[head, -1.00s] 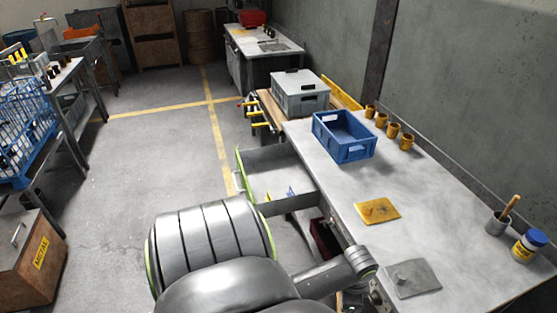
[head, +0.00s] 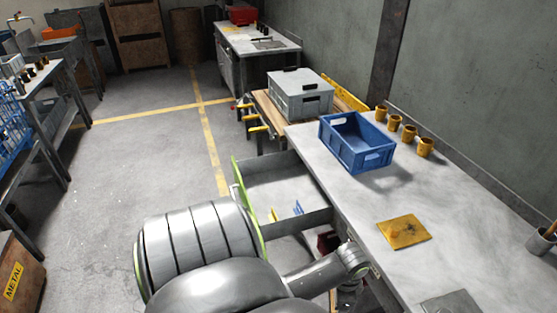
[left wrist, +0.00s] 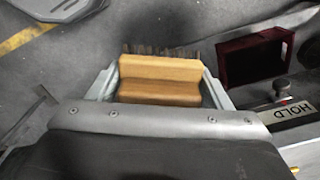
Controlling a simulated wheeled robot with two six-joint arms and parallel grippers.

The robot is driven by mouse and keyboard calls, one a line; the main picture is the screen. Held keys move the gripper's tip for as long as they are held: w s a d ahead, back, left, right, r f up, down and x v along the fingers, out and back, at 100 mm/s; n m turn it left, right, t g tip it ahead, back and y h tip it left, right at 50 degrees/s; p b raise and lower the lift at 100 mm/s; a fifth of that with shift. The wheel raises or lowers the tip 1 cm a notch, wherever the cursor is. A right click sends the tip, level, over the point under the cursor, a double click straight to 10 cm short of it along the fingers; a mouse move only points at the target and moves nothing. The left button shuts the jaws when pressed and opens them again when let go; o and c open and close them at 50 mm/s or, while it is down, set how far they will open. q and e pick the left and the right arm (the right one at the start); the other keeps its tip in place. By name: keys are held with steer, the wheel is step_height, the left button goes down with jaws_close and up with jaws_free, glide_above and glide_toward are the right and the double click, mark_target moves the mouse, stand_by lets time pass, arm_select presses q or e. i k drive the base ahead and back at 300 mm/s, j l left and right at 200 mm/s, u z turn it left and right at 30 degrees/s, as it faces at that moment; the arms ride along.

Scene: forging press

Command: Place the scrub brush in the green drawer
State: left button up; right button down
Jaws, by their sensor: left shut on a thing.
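The scrub brush (left wrist: 160,78) has a wooden block and dark bristles. In the left wrist view it sits between the two fingers of my left gripper (left wrist: 160,84), which is shut on it. The bristles point toward the top of that picture, and floor shows beyond them. In the head view my arm hides the brush and the gripper. The green drawer (head: 240,187) stands pulled out from the workbench, with a green edge on its front and a pale inside. Small blue and yellow items lie in it. My right gripper is not in view.
The workbench (head: 375,215) carries a blue crate (head: 352,155), a yellow plate (head: 404,231) and several yellow cups (head: 409,133). A dark red open box or drawer (left wrist: 255,58) is beside the brush, near a HOLD label (left wrist: 295,114). Floor left of the drawer is clear.

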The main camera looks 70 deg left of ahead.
mark_target(277, 194)
steer(key=j, duration=1.5)
steer(key=i+j, duration=0.15)
steer(key=j, duration=1.35)
